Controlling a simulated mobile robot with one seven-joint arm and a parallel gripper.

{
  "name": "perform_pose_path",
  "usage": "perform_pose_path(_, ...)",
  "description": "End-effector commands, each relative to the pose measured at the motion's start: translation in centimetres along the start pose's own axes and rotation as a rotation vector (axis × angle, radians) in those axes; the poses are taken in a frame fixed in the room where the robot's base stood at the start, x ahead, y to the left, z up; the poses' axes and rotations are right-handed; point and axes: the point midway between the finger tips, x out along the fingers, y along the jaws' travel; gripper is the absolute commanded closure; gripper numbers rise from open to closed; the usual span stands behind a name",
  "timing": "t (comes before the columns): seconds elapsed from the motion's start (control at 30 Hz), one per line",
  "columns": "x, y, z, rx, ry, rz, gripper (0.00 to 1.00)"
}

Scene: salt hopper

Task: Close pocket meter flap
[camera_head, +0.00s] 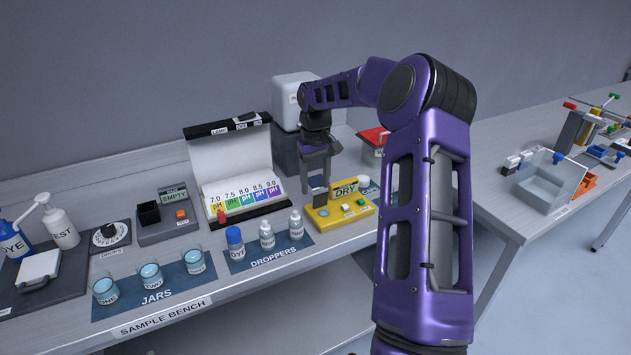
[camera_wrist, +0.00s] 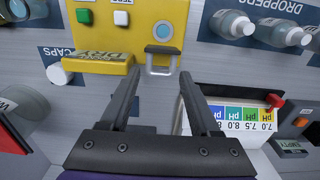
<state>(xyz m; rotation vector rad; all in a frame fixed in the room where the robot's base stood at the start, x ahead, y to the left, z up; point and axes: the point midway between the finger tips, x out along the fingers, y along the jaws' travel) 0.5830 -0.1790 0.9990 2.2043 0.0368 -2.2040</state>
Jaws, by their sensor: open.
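The yellow pocket meter (camera_head: 341,214) lies on the bench with its display reading DRY; it also shows in the wrist view (camera_wrist: 117,30). Its dark flap (camera_head: 320,196) stands up at the left end, behind the round well. In the wrist view the flap (camera_wrist: 162,70) appears edge-on as a grey frame beside the blue-grey round well (camera_wrist: 163,31). My gripper (camera_head: 316,180) is open and empty, pointing down just behind the meter. In the wrist view its fingertips (camera_wrist: 160,73) lie either side of the flap's edge; I cannot tell whether they touch it.
A pH colour chart stand (camera_head: 244,175) is close on the left. A red-lidded box (camera_head: 373,150) stands behind right.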

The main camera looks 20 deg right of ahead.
Motion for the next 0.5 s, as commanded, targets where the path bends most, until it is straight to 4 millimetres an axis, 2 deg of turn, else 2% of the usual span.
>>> perform_pose_path(0.07,-0.01,0.00,0.00,0.000,0.000,0.000,0.39)
perform_pose_path(0.4,-0.04,-0.01,-0.01,0.000,0.000,0.000,1.00)
perform_pose_path(0.5,-0.04,0.00,-0.01,0.000,0.001,0.000,1.00)
